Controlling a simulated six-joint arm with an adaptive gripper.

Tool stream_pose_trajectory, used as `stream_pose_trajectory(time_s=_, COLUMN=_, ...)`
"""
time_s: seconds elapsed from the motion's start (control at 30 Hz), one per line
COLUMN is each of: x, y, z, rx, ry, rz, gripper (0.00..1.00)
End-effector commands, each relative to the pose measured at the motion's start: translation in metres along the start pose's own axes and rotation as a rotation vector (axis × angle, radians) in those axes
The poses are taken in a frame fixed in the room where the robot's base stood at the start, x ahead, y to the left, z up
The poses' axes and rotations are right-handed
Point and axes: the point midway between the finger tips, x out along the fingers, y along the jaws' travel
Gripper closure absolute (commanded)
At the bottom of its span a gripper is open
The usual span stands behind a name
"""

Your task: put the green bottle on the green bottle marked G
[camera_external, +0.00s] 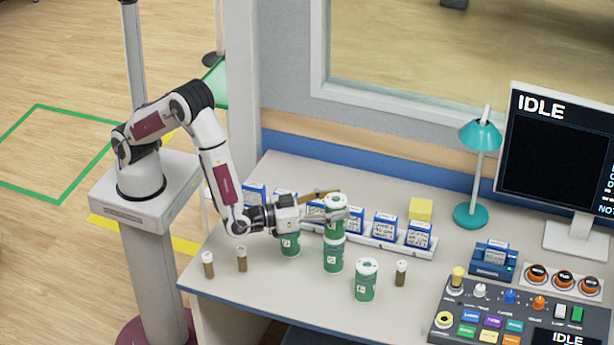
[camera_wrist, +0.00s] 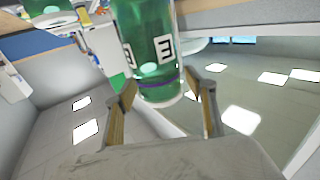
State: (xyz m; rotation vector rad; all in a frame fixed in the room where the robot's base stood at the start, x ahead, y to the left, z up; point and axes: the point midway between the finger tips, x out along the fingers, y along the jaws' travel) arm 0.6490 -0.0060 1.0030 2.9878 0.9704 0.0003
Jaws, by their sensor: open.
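A green bottle with a white top (camera_external: 336,203) stands upright on top of another green bottle (camera_external: 333,256), forming a stack of two. My gripper (camera_external: 338,212) is open at the upper bottle, with its fingers on either side of it. In the wrist view the upper bottle (camera_wrist: 150,55) stands between the two open fingers (camera_wrist: 160,92); its label shows a letter like a turned E. Another green bottle (camera_external: 289,244) stands left of the stack under my gripper, and one more (camera_external: 365,280) stands at the front right. I cannot read a G on any bottle.
Small brown vials with white caps (camera_external: 208,264) stand at the front left, and one (camera_external: 401,273) stands right of the bottles. A white rack of blue-and-white boxes (camera_external: 385,228) runs behind the stack. A control panel (camera_external: 490,310) and teal lamp (camera_external: 470,215) are at right.

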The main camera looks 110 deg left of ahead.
Motion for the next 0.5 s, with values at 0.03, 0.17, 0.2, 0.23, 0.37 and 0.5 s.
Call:
stream_pose_trajectory(time_s=0.03, x=0.0, y=0.0, z=-0.002, rx=-0.001, ry=0.0, rz=0.0, gripper=0.45)
stream_pose_trajectory(time_s=0.17, x=-0.009, y=0.001, z=-0.001, rx=0.001, ry=-0.001, rz=0.001, gripper=0.45)
stream_pose_trajectory(time_s=0.2, x=-0.013, y=0.001, z=-0.001, rx=0.001, ry=0.0, rz=0.001, gripper=0.45)
stream_pose_trajectory(time_s=0.23, x=-0.016, y=0.001, z=-0.001, rx=0.001, ry=0.0, rz=0.002, gripper=0.45)
stream_pose_trajectory(time_s=0.37, x=-0.032, y=0.001, z=-0.001, rx=0.002, ry=-0.001, rz=0.003, gripper=0.45)
stream_pose_trajectory(time_s=0.5, x=-0.051, y=0.001, z=-0.001, rx=0.001, ry=0.0, rz=0.004, gripper=0.45)
